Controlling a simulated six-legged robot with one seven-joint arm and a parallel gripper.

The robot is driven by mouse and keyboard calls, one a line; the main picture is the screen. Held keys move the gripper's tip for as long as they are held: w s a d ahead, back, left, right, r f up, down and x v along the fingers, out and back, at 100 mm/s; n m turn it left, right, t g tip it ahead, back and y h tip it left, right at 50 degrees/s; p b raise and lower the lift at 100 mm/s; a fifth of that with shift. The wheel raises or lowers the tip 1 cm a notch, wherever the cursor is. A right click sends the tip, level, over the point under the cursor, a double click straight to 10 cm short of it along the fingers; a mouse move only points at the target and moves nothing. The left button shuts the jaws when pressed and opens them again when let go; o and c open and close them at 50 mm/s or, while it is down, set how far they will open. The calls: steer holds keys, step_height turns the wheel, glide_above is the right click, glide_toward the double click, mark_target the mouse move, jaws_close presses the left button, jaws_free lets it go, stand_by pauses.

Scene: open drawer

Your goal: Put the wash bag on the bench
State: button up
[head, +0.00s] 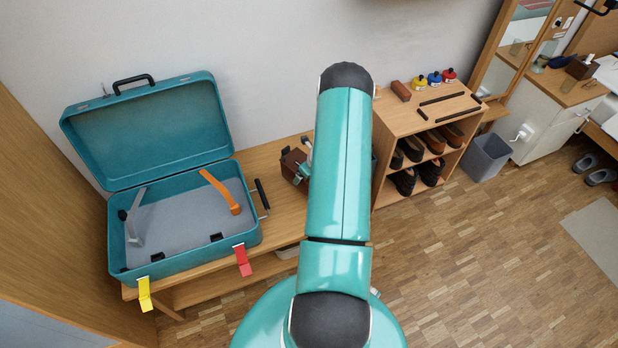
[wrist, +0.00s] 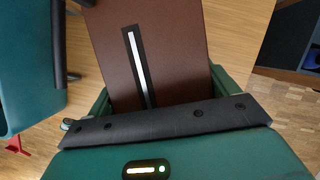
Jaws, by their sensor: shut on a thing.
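The wash bag (wrist: 165,40) is a brown block-like bag with a pale zip in a dark strip, seen close up in the wrist view. In the head view the wash bag (head: 291,164) shows partly, left of my arm. My gripper (head: 303,172) is shut on it, with green fingers on either side in the wrist view. The wooden bench (head: 277,205) runs along the wall under the bag, and also fills the wrist view's background (wrist: 240,30). I cannot tell whether the bag touches the bench. My arm hides part of the bench.
An open teal suitcase (head: 185,255) stands on the bench's left part, with an orange strap inside and red and yellow tags at its front. A shoe rack (head: 385,150) with shoes stands right of my arm. A grey bin (head: 487,157) is farther right. The floor at right is mostly clear.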

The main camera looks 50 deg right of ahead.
steer(key=shift+w+d+f, duration=0.15)
steer(key=shift+d+f, duration=0.25)
steer(key=shift+f, duration=0.15)
steer(key=shift+w+d+f, duration=0.15)
steer(key=shift+d+f, duration=0.25)
steer(key=shift+f, duration=0.1)
steer(key=shift+d+f, duration=0.1)
steer(key=shift+f, duration=1.45)
steer(key=shift+f, duration=0.15)
steer(key=o, duration=1)
steer(key=shift+o, duration=0.2)
